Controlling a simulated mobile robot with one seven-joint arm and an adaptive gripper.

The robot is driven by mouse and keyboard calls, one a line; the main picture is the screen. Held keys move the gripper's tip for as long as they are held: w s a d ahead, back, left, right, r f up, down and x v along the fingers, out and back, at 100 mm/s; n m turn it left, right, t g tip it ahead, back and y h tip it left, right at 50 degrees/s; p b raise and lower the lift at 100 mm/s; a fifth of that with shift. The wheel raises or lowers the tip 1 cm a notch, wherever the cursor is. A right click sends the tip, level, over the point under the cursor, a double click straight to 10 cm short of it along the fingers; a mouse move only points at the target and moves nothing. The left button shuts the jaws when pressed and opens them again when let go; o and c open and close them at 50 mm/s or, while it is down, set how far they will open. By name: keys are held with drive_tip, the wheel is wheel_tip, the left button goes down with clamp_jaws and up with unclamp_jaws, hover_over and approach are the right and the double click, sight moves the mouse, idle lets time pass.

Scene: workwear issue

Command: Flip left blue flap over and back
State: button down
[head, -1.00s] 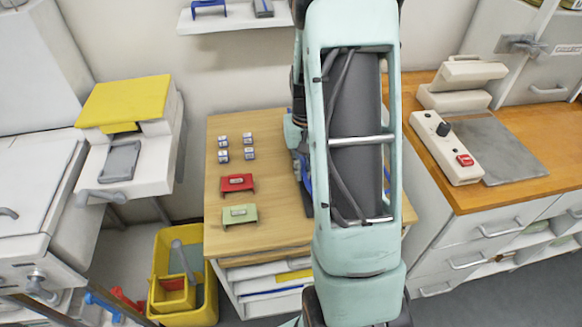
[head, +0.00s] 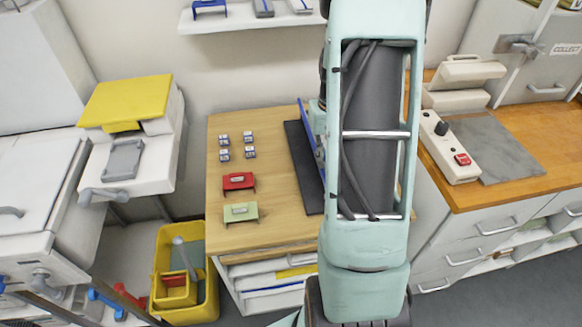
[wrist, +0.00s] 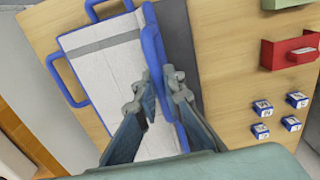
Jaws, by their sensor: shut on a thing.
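The blue flap (head: 310,140) stands raised and steeply tilted on the wooden table in the head view, partly hidden by my arm. In the wrist view its blue edge (wrist: 153,42) runs between the fingers of my gripper (wrist: 159,78), which are shut on it. A white panel or cloth with a grey band (wrist: 105,60) lies beside that edge, with blue handles (wrist: 62,82) along its far side. A dark mat (head: 300,165) lies bare on the table left of the flap. My gripper is hidden behind my arm in the head view.
Several small blue-and-white blocks (head: 237,147), a red stand (head: 238,182) and a green stand (head: 240,212) sit on the left of the table (head: 280,225). A yellow bin (head: 205,312) stands on the floor to the left. A counter (head: 530,170) with a control box is at right.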

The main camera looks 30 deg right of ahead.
drive_tip(key=shift+s+d+f+b, duration=0.25)
drive_tip(key=shift+s+d, duration=0.15)
drive_tip(key=shift+d, duration=0.55)
drive_tip(key=shift+s+d+f+b, duration=0.25)
drive_tip(key=shift+s+d, duration=0.1)
drive_tip(key=shift+d, duration=0.6)
drive_tip(key=shift+s+d+f+b, duration=0.25)
drive_tip(key=shift+s+d, duration=0.15)
drive_tip(key=shift+d, duration=0.55)
drive_tip(key=shift+d+f, duration=0.1)
drive_tip(key=shift+d, duration=0.1)
drive_tip(key=shift+w+d+r, duration=0.15)
drive_tip(key=shift+w+r, duration=0.05)
drive_tip(key=shift+r, duration=0.1)
